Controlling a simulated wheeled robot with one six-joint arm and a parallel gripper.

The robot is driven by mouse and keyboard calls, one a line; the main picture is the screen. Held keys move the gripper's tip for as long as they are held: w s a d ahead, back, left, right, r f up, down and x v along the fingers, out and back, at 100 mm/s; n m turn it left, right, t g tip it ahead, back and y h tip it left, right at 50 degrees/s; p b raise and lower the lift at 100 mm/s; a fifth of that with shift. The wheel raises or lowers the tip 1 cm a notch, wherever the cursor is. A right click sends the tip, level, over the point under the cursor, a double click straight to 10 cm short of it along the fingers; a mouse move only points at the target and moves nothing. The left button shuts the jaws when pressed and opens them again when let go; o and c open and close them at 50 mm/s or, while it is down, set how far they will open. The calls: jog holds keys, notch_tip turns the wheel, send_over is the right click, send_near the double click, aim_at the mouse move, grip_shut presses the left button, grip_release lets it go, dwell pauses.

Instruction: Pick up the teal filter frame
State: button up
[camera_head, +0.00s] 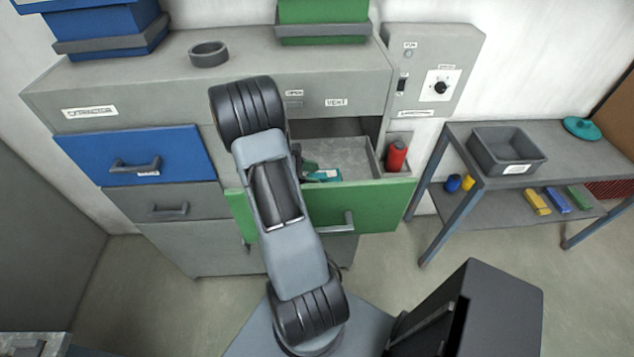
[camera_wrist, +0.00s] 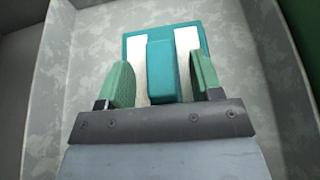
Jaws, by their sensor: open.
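The teal filter frame (camera_wrist: 161,66) lies on the floor of the open green drawer, with white panels on either side of its raised teal middle bar. In the head view a part of it (camera_head: 325,175) shows in the drawer, partly hidden by my arm. My gripper (camera_wrist: 161,82) is open in the wrist view, its two green fingers on either side of the teal middle bar, with gaps between. I cannot tell whether the fingertips touch the frame. In the head view my gripper is mostly hidden behind my arm.
The green-fronted drawer (camera_head: 382,207) stands open, its walls close around my gripper. A red cylinder (camera_head: 396,155) is at the drawer's right. A side table (camera_head: 560,150) at right bears a grey bin (camera_head: 507,152) and a teal lid-like disc (camera_head: 581,128).

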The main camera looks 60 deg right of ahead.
jog(key=shift+s+d+f, duration=0.2)
jog(key=shift+s+d, duration=0.05)
jog(key=shift+s, duration=0.15)
jog(key=shift+c, duration=0.3)
grip_shut()
